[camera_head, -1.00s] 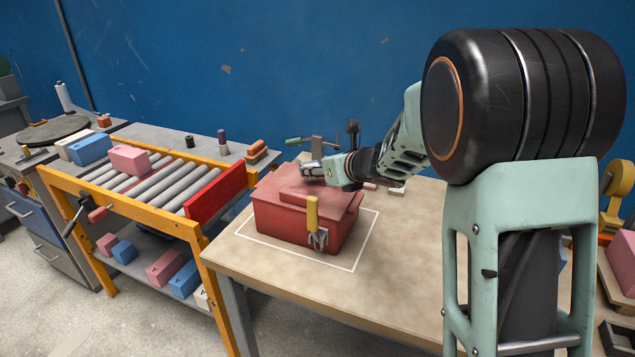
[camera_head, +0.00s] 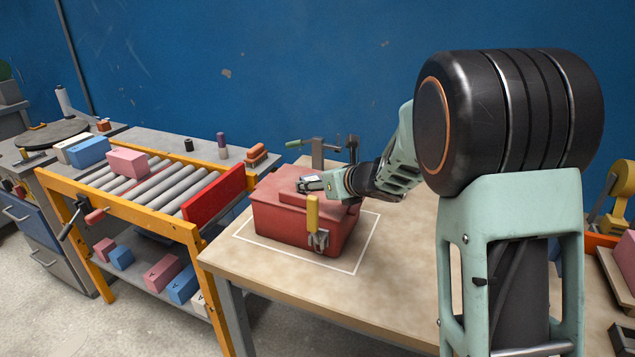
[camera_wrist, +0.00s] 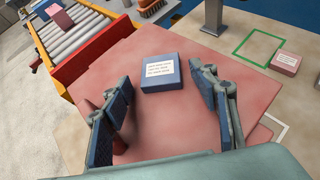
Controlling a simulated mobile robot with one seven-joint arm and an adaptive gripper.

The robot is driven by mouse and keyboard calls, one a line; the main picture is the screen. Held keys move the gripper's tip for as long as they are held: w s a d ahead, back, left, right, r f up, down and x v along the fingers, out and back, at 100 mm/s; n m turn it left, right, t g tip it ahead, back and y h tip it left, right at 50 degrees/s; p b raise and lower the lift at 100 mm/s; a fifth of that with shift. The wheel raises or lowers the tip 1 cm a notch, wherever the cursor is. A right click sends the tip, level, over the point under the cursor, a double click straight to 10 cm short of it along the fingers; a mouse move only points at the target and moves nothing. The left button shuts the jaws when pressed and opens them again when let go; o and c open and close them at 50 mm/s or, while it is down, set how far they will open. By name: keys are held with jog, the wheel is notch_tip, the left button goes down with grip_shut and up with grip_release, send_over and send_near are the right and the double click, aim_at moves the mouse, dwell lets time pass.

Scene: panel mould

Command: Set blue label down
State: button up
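The blue label (camera_wrist: 160,74) is a small dark blue block with a white printed face. In the wrist view it lies on the pinkish-red top of the red box (camera_wrist: 150,40). My gripper (camera_wrist: 162,78) is open, its two blue-padded fingers on either side of the label with a visible gap at each side. In the head view my gripper (camera_head: 312,184) is over the raised part of the red box's lid (camera_head: 285,194); the label is too small to make out clearly there. The box (camera_head: 290,226) stands inside a white outline on the table.
A red label (camera_wrist: 286,63) lies on the table beside an empty green square outline (camera_wrist: 259,47). A yellow-handled clamp (camera_head: 314,225) is on the box's front. An orange-framed roller conveyor (camera_head: 160,185) stands left. The table front right is clear.

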jog(key=shift+s+d+r, duration=0.15)
jog(key=shift+r, duration=0.15)
jog(key=p+v, duration=0.1)
jog(key=v, duration=1)
jog(key=shift+s+d+r, duration=0.1)
jog(key=shift+s, duration=0.15)
